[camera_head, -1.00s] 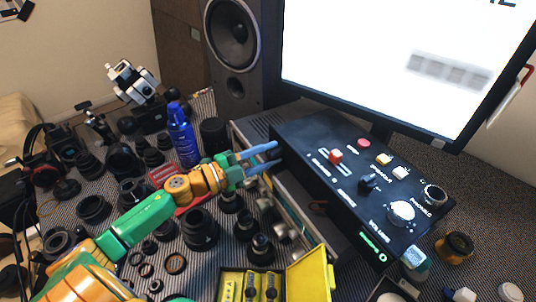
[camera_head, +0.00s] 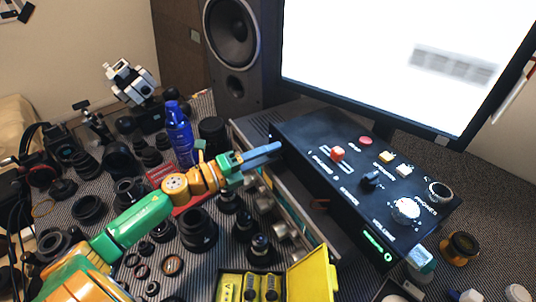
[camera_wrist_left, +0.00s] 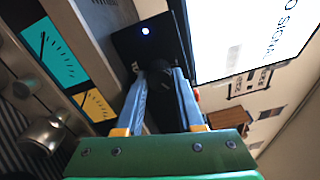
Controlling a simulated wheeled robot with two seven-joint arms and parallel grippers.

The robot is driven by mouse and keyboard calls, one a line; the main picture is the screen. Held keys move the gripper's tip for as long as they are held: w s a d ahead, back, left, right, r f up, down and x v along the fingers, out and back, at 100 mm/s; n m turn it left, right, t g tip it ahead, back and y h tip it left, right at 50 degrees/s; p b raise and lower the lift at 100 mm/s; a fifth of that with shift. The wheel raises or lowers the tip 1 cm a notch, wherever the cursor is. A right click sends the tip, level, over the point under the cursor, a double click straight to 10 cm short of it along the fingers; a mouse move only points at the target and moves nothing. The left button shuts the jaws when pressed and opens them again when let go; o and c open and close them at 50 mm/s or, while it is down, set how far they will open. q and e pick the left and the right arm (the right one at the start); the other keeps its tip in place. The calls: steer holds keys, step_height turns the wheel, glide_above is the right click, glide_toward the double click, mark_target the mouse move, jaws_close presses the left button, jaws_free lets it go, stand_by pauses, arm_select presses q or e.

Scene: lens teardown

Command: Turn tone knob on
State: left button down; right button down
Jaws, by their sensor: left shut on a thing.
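A long black control box (camera_head: 325,185) stands below the monitor, with knobs and buttons on its top. My left gripper (camera_head: 278,147) reaches the box's left end, and its two blue-grey fingers look almost as one there. In the left wrist view, the fingers (camera_wrist_left: 160,75) are shut on a dark knob (camera_wrist_left: 157,68) on the box's end face (camera_wrist_left: 165,38). A small bluish-white light (camera_wrist_left: 145,31) glows beside the knob. The knob is hidden in the head view, and its marking cannot be read. My right gripper is not in view.
A blue bottle (camera_head: 180,135) and several lenses stand near my left arm. A yellow case (camera_head: 313,277) lies in front. A speaker (camera_head: 234,45) stands behind.

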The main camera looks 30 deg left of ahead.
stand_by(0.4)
arm_select(q)
steer(key=c, duration=0.5)
jaws_free()
steer(key=b+v, duration=0.1)
steer(key=v, duration=0.6)
steer(key=shift+s, duration=0.1)
